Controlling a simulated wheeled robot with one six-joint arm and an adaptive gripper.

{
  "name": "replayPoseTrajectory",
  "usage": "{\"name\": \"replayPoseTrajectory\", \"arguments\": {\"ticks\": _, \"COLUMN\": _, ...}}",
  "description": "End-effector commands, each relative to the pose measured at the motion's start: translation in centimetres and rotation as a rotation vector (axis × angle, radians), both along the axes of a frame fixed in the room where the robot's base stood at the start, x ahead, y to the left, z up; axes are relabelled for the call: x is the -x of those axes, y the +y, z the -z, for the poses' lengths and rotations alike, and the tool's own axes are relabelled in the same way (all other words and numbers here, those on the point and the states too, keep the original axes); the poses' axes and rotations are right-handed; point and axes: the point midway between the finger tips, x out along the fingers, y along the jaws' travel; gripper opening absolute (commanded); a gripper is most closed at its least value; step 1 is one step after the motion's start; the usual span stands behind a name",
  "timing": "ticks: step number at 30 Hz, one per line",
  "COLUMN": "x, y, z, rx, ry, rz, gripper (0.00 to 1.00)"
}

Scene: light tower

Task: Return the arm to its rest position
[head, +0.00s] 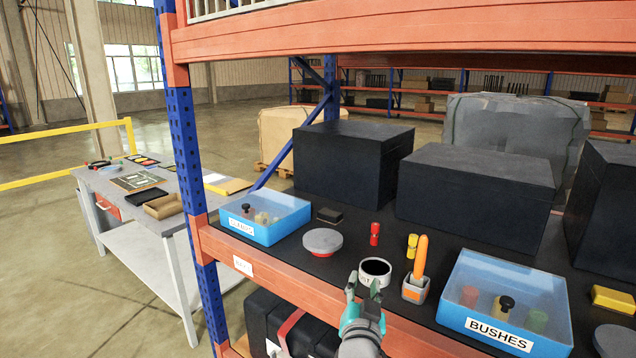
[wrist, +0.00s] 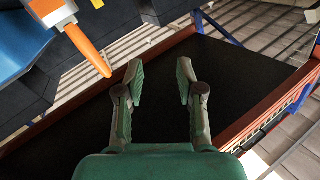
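My gripper (head: 364,284), teal with grey fingers, is at the front of the shelf in the head view, low in the picture. It overlaps the lower edge of a white cup (head: 362,279) with a dark inside; I cannot tell whether they touch. In the wrist view my gripper (wrist: 160,70) has its two fingers spread apart with nothing between them. Beyond the fingers lies the dark shelf mat (wrist: 225,75). My arm runs out of the bottom of the head view.
The orange shelf beam (head: 290,282) and blue upright (head: 186,150) stand close by. An orange-handled tool in a holder (head: 415,289), the BUSHES bin (head: 460,318), a blue bin (head: 258,234), a grey disc (head: 322,241) and black boxes (head: 350,165) crowd the shelf. A workbench (head: 150,240) stands left.

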Motion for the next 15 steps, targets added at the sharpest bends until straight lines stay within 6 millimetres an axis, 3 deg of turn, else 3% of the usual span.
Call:
{"name": "replayPoseTrajectory", "arguments": {"ticks": 1, "x": 1.1, "y": -0.5, "z": 2.3, "rx": 0.021, "ry": 0.02, "rz": -0.013, "gripper": 0.38}}
{"name": "replayPoseTrajectory", "arguments": {"ticks": 6, "x": 5.0, "y": -1.6, "z": 8.4, "rx": 0.087, "ry": 0.067, "rz": -0.062, "gripper": 0.38}}
{"name": "replayPoseTrajectory", "arguments": {"ticks": 15, "x": 13.4, "y": -3.5, "z": 16.9, "rx": 0.175, "ry": 0.138, "rz": -0.14, "gripper": 0.38}}
